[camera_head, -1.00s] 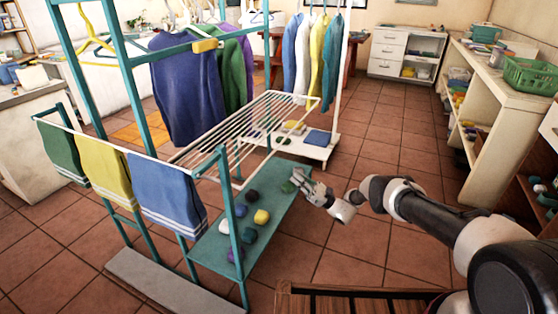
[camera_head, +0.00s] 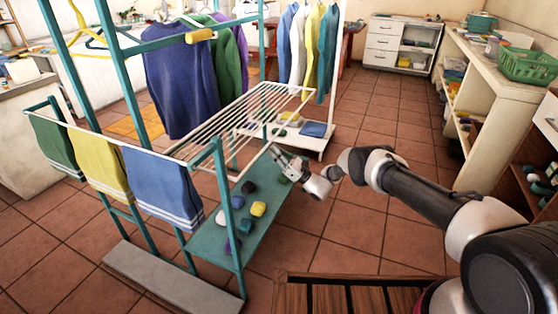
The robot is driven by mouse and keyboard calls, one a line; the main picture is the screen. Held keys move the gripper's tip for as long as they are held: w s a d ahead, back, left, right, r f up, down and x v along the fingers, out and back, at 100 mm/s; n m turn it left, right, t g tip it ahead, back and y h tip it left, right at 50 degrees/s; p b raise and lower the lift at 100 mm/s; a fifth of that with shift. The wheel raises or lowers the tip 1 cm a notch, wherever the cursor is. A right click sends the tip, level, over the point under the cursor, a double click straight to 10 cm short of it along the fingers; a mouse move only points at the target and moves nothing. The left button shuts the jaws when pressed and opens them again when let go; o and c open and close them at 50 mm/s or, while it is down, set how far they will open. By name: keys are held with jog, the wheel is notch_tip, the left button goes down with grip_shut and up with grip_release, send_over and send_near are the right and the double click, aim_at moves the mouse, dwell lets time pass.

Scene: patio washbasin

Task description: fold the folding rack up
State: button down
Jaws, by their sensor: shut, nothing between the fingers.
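The folding rack (camera_head: 240,117) is a white wire frame with several parallel bars. It stands out from the teal stand (camera_head: 222,190) roughly flat, above the stand's low teal shelf. My gripper (camera_head: 275,153) is shut and empty, with its fingers pointing up and left. In the picture it is just right of and below the rack's near right edge. I cannot tell whether the fingertips touch the rack.
The low shelf (camera_head: 272,205) bears several coloured balled items. Green, yellow and blue towels (camera_head: 162,187) hang at the left. Hanging clothes (camera_head: 180,80) are behind the rack. A wooden slatted piece (camera_head: 330,295) is in front. Tiled floor is clear toward the back right.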

jog(key=shift+a+r, duration=0.1)
jog(key=shift+r, duration=0.2)
jog(key=shift+r, duration=0.15)
